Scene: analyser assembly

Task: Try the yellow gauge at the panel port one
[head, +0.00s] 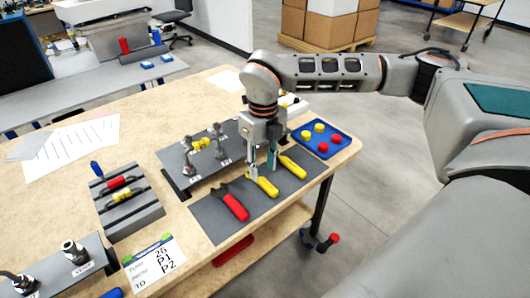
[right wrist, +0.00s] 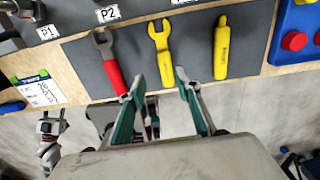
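A yellow open-ended tool (right wrist: 162,50) with a forked head lies on the grey mat, between a red-handled wrench (right wrist: 110,62) and a yellow straight tool (right wrist: 221,48). I cannot tell for sure which yellow tool is the gauge. My right gripper (head: 261,168) points down over the mat; in the right wrist view its teal fingers (right wrist: 157,90) are open, with the forked tool's handle between them in the picture. Contact cannot be judged. The dark panel (head: 172,158) with metal fittings carries labels P1 (right wrist: 47,32) and P2 (right wrist: 107,14). A small gripper-like shape (right wrist: 50,128) may be my left gripper.
A blue tray (head: 340,143) with red and yellow caps stands right of the mat. A grey slotted block (head: 132,215) with red and yellow pieces, a printed card (head: 155,262) and another fitting panel (head: 55,285) lie left. Bare wood shows between them.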

